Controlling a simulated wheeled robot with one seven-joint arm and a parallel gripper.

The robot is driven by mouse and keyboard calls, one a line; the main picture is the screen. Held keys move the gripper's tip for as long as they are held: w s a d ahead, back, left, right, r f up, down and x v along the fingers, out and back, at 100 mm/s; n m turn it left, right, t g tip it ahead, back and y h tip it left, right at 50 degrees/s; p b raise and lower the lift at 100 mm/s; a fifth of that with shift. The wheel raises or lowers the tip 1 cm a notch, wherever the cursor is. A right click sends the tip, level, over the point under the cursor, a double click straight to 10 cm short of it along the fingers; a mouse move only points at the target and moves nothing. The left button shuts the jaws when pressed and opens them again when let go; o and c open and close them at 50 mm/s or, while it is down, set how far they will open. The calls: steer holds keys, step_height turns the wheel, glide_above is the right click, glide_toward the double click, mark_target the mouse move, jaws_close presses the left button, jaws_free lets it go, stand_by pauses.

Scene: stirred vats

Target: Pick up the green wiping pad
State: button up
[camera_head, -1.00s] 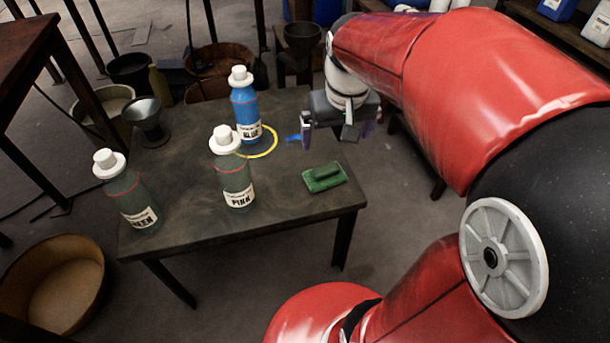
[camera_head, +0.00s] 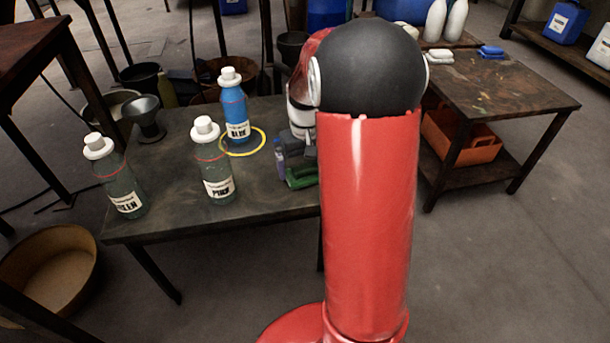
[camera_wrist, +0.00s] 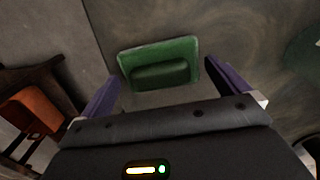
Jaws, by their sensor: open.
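The green wiping pad (camera_head: 301,182) lies on the dark table (camera_head: 175,190) near its right edge, partly hidden by my arm in the head view. In the wrist view the pad (camera_wrist: 187,50) lies flat with its raised grip bar across the middle. My gripper (camera_wrist: 162,72) is open and empty, its two purple fingers to either side of the pad's near part. In the head view one purple finger of my gripper (camera_head: 292,165) shows right beside the pad. I cannot tell how high the fingers are above the table.
Bottles labelled blue (camera_head: 235,105), pink (camera_head: 213,165) and another, partly readable (camera_head: 118,180), stand on the table. A yellow ring (camera_head: 262,147) lies by the blue bottle. A funnel (camera_head: 147,115) is at the back left. A second table (camera_head: 490,85) with an orange crate (camera_head: 460,138) stands right.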

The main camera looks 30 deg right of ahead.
mark_target(305, 166)
steer(key=shift+f, duration=0.65)
steer(key=c, duration=0.7)
step_height(305, 166, up, 20)
steer(key=p, duration=0.3)
steer(key=o, duration=0.3)
steer(key=shift+c, duration=1.1)
